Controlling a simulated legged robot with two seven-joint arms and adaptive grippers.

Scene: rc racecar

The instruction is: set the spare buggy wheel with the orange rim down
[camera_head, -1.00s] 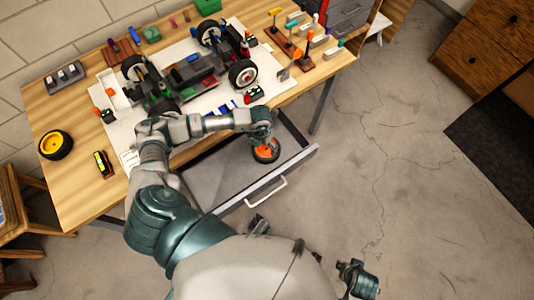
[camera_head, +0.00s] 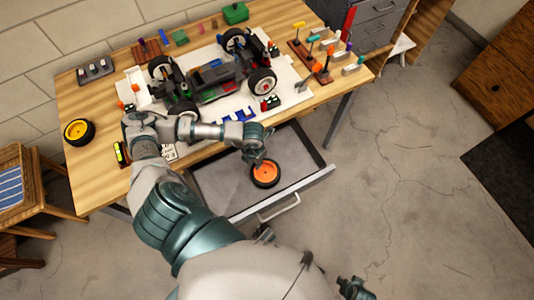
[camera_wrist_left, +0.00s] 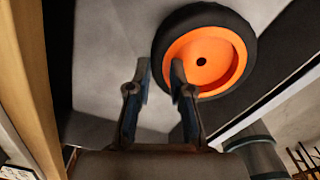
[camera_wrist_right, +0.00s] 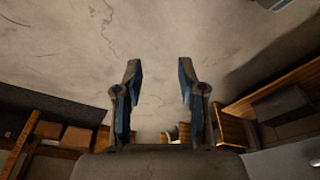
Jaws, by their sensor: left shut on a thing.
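The spare wheel (camera_head: 265,174), with a black tyre and an orange rim, is in or just above the open drawer (camera_head: 218,182) under the workbench. Its orange face points up toward the head camera. In the left wrist view, the fingers (camera_wrist_left: 160,78) straddle the tyre, one over the orange rim (camera_wrist_left: 205,62). I cannot tell whether the wheel touches the drawer floor. My right gripper (camera_wrist_right: 159,80) is open and empty over the floor, away from the bench.
The workbench (camera_head: 95,180) carries a partly built buggy (camera_head: 215,80) on a white mat, a yellow-rimmed wheel (camera_head: 79,132) at left, and a tool rack (camera_head: 310,62) at right. The drawer front with its handle (camera_head: 279,208) sticks out. The drawer around the wheel looks empty.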

